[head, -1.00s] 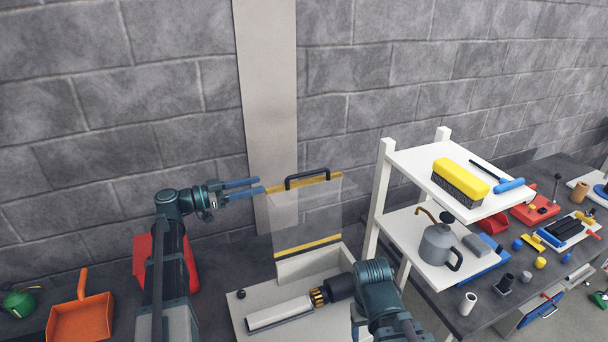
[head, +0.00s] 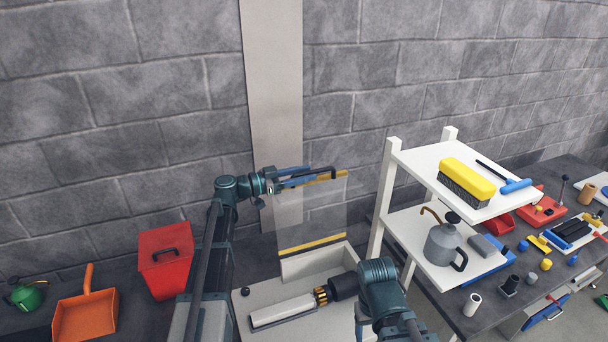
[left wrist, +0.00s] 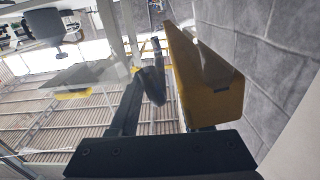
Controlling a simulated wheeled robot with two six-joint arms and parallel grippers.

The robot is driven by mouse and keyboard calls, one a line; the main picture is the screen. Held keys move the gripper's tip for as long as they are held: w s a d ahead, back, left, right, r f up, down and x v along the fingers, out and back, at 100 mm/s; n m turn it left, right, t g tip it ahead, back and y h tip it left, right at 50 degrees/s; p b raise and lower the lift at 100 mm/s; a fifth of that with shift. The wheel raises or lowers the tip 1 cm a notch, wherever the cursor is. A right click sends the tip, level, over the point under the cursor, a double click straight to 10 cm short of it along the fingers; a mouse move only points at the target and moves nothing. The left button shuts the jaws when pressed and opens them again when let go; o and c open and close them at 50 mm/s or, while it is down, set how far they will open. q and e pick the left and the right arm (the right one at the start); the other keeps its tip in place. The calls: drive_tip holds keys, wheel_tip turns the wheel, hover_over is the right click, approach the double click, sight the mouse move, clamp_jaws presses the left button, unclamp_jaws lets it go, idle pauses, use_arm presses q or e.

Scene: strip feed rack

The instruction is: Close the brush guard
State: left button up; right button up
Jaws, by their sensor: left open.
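The brush guard (head: 312,215) is a clear panel with yellow strips along its top and bottom edges. It stands raised at the back of a white tray-like base (head: 288,267). A black handle (head: 330,171) sits on its top edge; it also shows in the left wrist view (left wrist: 152,85). My left gripper (head: 303,178) is open at the guard's top edge, by the handle.
A brush with gold bristles (head: 321,296) and a white roller (head: 282,311) lie in the base. A white shelf (head: 415,160) with a yellow brush and a grey can stands close on the right. A red bin (head: 165,277) and an orange dustpan (head: 85,318) are at left.

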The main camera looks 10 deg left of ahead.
use_arm(q)
clamp_jaws()
idle(0.3)
drive_tip(key=shift+w, duration=0.1)
idle(1.1)
